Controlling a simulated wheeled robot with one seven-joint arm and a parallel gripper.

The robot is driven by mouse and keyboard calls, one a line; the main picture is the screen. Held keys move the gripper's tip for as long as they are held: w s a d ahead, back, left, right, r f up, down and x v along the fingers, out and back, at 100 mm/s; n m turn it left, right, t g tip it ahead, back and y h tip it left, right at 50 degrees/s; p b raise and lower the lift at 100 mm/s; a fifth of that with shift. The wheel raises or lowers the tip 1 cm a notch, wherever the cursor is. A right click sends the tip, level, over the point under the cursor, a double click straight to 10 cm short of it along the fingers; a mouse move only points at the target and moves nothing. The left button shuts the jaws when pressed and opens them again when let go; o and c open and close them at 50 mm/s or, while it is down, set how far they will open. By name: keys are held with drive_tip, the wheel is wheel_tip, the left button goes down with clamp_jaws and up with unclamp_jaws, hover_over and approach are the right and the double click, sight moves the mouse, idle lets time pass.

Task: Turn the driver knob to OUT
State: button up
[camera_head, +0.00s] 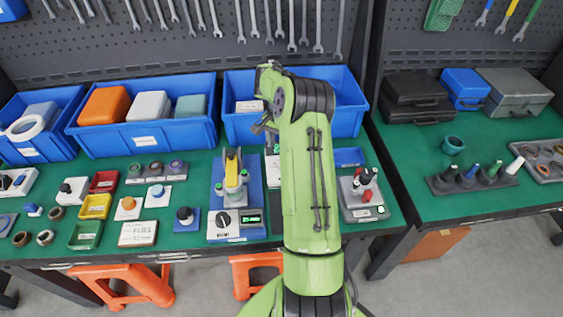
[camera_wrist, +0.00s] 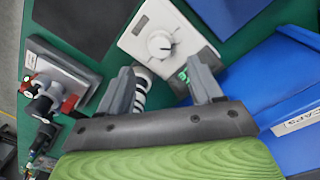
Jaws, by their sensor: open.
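In the head view a bench unit (camera_head: 247,198) on a blue base has a dial knob (camera_head: 223,219) at its front left and a small green display. Its lettering is too small to read. In the wrist view a white box (camera_wrist: 150,22) carries a round white knob (camera_wrist: 160,44); I cannot tell whether this is the driver knob or which mark it points at. My gripper (camera_wrist: 160,75) is open and empty, its fingers apart, with the white knob beyond the gap between them. A ribbed white piece shows near the left finger. In the head view my arm hides part of the bench.
Blue bins (camera_head: 143,137) line the back of the bench. A grey box (camera_head: 350,212) with black and red parts stands right of my arm; it also shows in the wrist view (camera_wrist: 62,68). Small trays and blocks crowd the left. A second green table (camera_head: 420,209) stands at right.

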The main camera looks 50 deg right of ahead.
drive_tip(key=f, duration=0.8)
drive_tip(key=shift+s+f+b, duration=0.1)
drive_tip(key=shift+s+b, duration=0.1)
drive_tip(key=shift+b, duration=0.1)
drive_tip(key=c, duration=1.1)
drive_tip(key=shift+o, duration=0.2)
drive_tip(key=shift+n, duration=0.4)
drive_tip(key=n, duration=0.3)
drive_tip(key=shift+n, duration=0.3)
drive_tip(key=shift+s+n+b, duration=0.1)
drive_tip(key=shift+n+b, duration=0.35)
drive_tip(key=shift+n, duration=1.35)
